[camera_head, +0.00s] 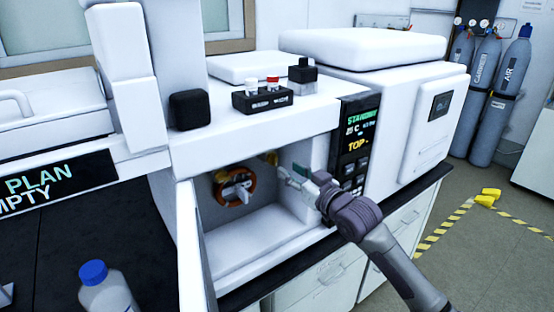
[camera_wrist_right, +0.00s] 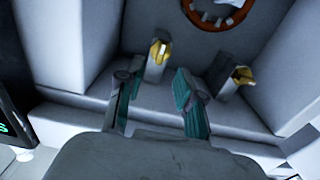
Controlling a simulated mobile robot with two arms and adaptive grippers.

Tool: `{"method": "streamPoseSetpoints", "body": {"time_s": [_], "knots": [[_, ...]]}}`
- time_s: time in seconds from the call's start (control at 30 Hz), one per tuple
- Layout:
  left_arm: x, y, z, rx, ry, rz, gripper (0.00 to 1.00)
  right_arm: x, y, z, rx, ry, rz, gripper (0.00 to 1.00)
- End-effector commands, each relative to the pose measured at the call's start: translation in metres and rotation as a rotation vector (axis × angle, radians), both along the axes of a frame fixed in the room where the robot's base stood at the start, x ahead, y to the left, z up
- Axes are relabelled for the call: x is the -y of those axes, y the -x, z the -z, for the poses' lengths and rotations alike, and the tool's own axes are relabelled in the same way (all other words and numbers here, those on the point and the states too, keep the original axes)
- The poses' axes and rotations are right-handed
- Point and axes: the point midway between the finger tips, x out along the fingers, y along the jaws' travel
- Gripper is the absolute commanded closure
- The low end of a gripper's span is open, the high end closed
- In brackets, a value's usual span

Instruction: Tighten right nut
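A brass nut (camera_wrist_right: 159,52) on a grey block shows ahead of my right gripper in the wrist view. A second brass nut (camera_wrist_right: 243,75) on another block is to its right, outside the fingers. In the head view a small brass-coloured piece (camera_head: 270,158) shows at the back of the open chamber, left of my gripper; I cannot tell which nut it is. My right gripper (camera_wrist_right: 157,102) has its teal-padded fingers apart with nothing between them. In the head view the gripper (camera_head: 297,178) reaches into the chamber from the right. My left gripper is out of view.
An orange ring coil (camera_head: 236,187) hangs on the chamber's back wall. The open door (camera_head: 190,250) stands at the chamber's left. A control panel (camera_head: 356,150) is close on the right. A vial rack (camera_head: 263,99) sits on top. The chamber floor is clear.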

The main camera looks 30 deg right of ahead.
Motion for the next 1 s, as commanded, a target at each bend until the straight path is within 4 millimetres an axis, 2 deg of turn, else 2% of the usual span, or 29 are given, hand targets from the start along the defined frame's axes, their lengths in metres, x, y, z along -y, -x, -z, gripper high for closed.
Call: {"method": "streamPoseSetpoints", "body": {"time_s": [0.1,0.3,0.5,0.73,0.77,0.97,1.0], "knots": [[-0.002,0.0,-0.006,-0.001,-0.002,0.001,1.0,-0.004,-0.026,-0.003,0.002,-0.002,0.0,0.64],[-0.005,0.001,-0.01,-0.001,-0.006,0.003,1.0,-0.008,-0.054,-0.001,0.002,-0.001,0.0,0.64],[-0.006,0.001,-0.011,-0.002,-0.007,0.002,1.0,-0.009,-0.064,0.0,0.0,-0.001,0.0,0.64],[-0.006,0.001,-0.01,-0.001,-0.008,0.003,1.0,-0.01,-0.065,0.001,0.0,0.0,-0.001,0.64],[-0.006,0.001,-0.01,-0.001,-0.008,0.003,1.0,-0.01,-0.065,0.001,0.0,0.0,-0.001,0.65],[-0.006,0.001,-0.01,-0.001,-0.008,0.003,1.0,-0.009,-0.065,0.001,0.0,0.0,-0.001,0.99],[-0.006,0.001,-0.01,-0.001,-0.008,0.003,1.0,-0.009,-0.065,0.001,0.0,0.0,-0.001,1.0]]}}
